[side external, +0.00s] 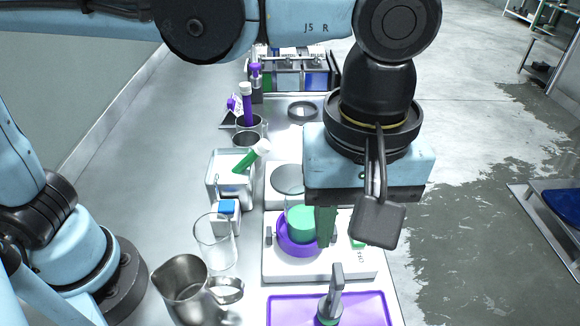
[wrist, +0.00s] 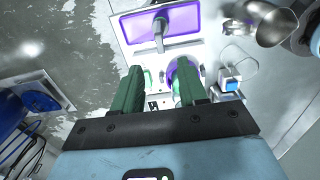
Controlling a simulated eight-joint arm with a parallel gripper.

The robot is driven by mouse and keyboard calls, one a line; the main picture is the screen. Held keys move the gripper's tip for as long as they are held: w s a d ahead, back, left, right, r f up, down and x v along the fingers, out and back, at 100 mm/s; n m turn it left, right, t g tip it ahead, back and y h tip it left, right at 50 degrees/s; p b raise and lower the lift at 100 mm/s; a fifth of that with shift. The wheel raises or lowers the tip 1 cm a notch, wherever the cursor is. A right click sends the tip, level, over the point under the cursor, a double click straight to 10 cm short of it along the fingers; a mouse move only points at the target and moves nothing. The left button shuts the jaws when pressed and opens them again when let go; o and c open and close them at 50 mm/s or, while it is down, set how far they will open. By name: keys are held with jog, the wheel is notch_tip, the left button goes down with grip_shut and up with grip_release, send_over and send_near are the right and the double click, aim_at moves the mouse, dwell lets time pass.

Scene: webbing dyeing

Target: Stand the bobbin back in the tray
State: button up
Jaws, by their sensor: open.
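My gripper (wrist: 158,75) is open, with two dark green fingers pointing down. One finger shows in the side view and the wrist camera housing hides much of the other. It hangs above the white appliance (side external: 278,270). There a green cylinder (side external: 301,221) sits in a purple round dish (side external: 284,243), left of the visible finger; the right finger covers part of the dish (wrist: 173,68) in the wrist view. The purple tray (side external: 285,311) is in front and also shows in the wrist view (wrist: 185,20). A grey post with a green base (side external: 336,290) is in it. I cannot tell for certain which piece is the bobbin.
A metal pitcher (side external: 182,288) and a clear beaker (side external: 211,245) stand left of the appliance. A white container (side external: 228,185) with a green-handled tool (side external: 247,159), metal cups and a bottle rack are behind. Open floor lies right of the bench.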

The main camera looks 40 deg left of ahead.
jog(key=w+a, duration=0.1)
jog(key=a, duration=0.2)
jog(key=w+a+m+t, duration=0.1)
jog(key=w+a, duration=0.1)
jog(key=a, duration=0.1)
jog(key=w+a+m+h, duration=0.1)
jog(key=a, duration=0.1)
jog(key=shift+w+a+f+t, duration=0.3)
jog(key=shift+a+f, duration=0.1)
jog(key=a+f+m+t, duration=0.2)
jog(key=a+f+m, duration=0.1)
jog(key=a, duration=0.7)
jog(key=a+f+m+t+y, duration=0.1)
jog(key=a+f+m+t, duration=0.2)
jog(key=a, duration=0.8)
jog(key=shift+w+a+m+t, duration=0.3)
jog(key=shift+w+m, duration=0.1)
jog(key=shift+w, duration=0.05)
